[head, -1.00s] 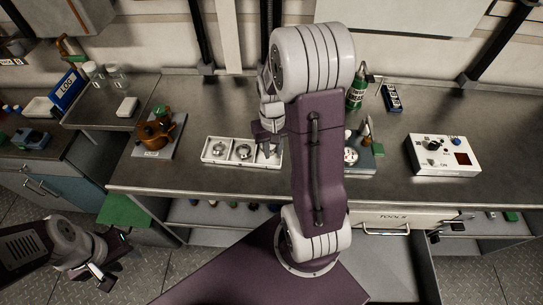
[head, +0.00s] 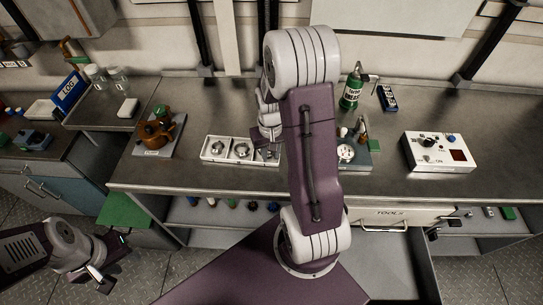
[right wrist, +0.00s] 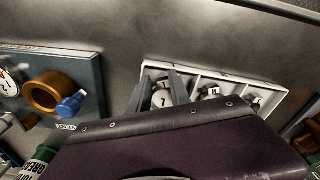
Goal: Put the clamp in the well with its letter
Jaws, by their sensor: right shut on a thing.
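A white tray (head: 228,160) with a row of wells lies on the bench. Its left and middle wells each hold a round metal clamp, the left one (head: 217,148) and the middle one (head: 241,149). My right gripper (head: 268,154) is down at the tray's right well and is shut on a clamp, mostly hidden by the gripper in the head view. In the right wrist view, a pale round piece with a dark mark (right wrist: 162,98) shows between the fingers, within the tray's end well. My left gripper (head: 98,275) hangs off the bench at lower left; its jaw opening is unclear.
A grey base with a copper-coloured fitting (head: 156,132) stands left of the tray. A grey-blue block with a gauge (head: 347,152), a green bottle (head: 352,90) and a white control box (head: 438,153) stand to the right.

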